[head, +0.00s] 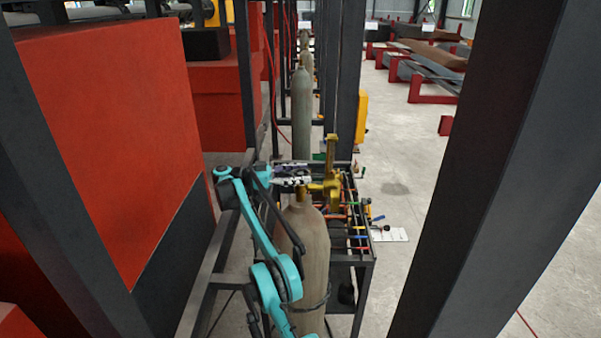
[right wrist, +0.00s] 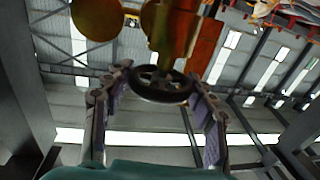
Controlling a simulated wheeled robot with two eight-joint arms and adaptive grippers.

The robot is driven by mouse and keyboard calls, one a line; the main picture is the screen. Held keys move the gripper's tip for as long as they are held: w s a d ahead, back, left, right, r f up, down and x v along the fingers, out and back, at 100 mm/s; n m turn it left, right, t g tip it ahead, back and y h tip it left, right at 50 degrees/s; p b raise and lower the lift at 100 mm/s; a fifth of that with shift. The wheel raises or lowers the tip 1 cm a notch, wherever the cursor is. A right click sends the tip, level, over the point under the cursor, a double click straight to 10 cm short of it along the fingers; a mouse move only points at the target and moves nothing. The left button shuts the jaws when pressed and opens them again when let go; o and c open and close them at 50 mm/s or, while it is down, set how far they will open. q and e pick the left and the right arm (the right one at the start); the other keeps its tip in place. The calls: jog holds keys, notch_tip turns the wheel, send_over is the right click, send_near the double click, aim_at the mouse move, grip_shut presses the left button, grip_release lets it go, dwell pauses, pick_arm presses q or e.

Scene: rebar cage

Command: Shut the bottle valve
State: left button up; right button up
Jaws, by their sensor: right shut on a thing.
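The gas bottle (head: 312,245) stands upright in the middle of the head view, dull brown-grey. A brass valve with a regulator-like body (head: 332,185) sits on its top. In the right wrist view the brass valve body (right wrist: 178,35) carries a dark round handwheel (right wrist: 162,88). My right gripper (head: 300,174) is at the valve from the left side, shut on the handwheel. In the right wrist view its two fingers (right wrist: 162,90) lie on opposite sides of the wheel. My left gripper is not in view.
A dark rack (head: 365,258) with coloured-handled tools stands right of the bottle. Another bottle (head: 302,110) stands farther back. A dark post (head: 490,165) crosses the right, and a red block (head: 115,130) fills the left. Open concrete floor lies right of the rack.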

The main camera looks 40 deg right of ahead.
jog(key=shift+r, duration=0.15)
jog(key=o, duration=1.2)
jog(key=shift+c, duration=0.2)
